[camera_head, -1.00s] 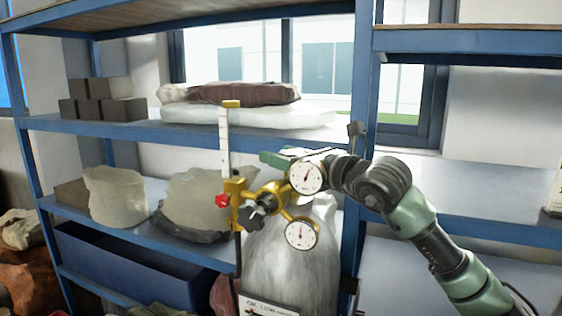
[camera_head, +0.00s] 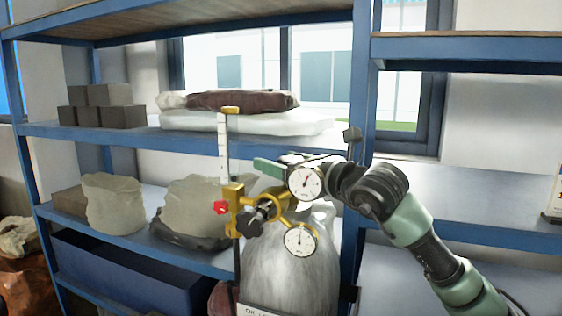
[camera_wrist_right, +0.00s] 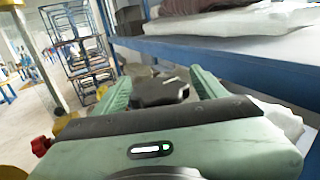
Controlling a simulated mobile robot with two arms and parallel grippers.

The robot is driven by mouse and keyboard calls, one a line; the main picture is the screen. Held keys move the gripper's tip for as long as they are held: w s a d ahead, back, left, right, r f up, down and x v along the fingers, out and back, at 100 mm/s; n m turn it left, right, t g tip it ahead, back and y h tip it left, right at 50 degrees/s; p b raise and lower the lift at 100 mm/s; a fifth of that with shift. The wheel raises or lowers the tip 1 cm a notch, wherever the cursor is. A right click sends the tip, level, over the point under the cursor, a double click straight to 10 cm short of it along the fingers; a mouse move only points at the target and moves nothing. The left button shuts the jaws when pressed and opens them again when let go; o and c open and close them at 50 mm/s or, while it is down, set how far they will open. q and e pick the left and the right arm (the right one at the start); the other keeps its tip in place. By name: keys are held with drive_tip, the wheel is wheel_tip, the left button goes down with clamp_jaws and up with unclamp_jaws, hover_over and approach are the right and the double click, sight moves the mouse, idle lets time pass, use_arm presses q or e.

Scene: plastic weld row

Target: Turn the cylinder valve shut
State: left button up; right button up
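The gas cylinder (camera_head: 290,275) stands upright before the shelf, pale and streaked. A brass regulator on it carries an upper gauge (camera_head: 306,182), a lower gauge (camera_head: 300,239), a black star knob (camera_head: 250,224) and a red knob (camera_head: 221,207). My right gripper (camera_head: 270,168) is at the cylinder's top, partly hidden behind the upper gauge. In the right wrist view a black valve knob (camera_wrist_right: 160,91) with a white mark sits between its two green fingers. The knob nearly fills the gap; firm contact on both sides cannot be told. My left gripper is out of view.
A blue shelf rack (camera_head: 130,131) stands close behind. It holds grey blocks (camera_head: 103,105), sacks (camera_head: 245,100), pale bags (camera_head: 113,202) and a blue bin (camera_head: 130,275). A blue upright (camera_head: 362,110) rises just behind my right wrist. The right shelf section is mostly bare.

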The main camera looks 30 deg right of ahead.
wheel_tip(320, 180, up, 20)
drive_tip(key=b, duration=0.2)
idle(0.4)
drive_tip(key=n+g+y+b, duration=0.3)
drive_tip(key=n+y+b, duration=0.1)
drive_tip(key=y+b, duration=0.15)
approach(297, 159)
drive_tip(key=p+x, duration=0.1)
drive_tip(key=x, duration=0.1)
drive_tip(key=shift+y, duration=0.35)
drive_tip(key=p+x, duration=0.3)
drive_tip(key=x, duration=0.4)
drive_tip(key=shift+d+f, duration=0.1)
drive_tip(key=shift+d, duration=0.05)
drive_tip(key=shift+w+a+f+p, duration=0.15)
drive_tip(key=shift+w+a+p, duration=0.2)
drive_tip(key=shift+w, duration=0.1)
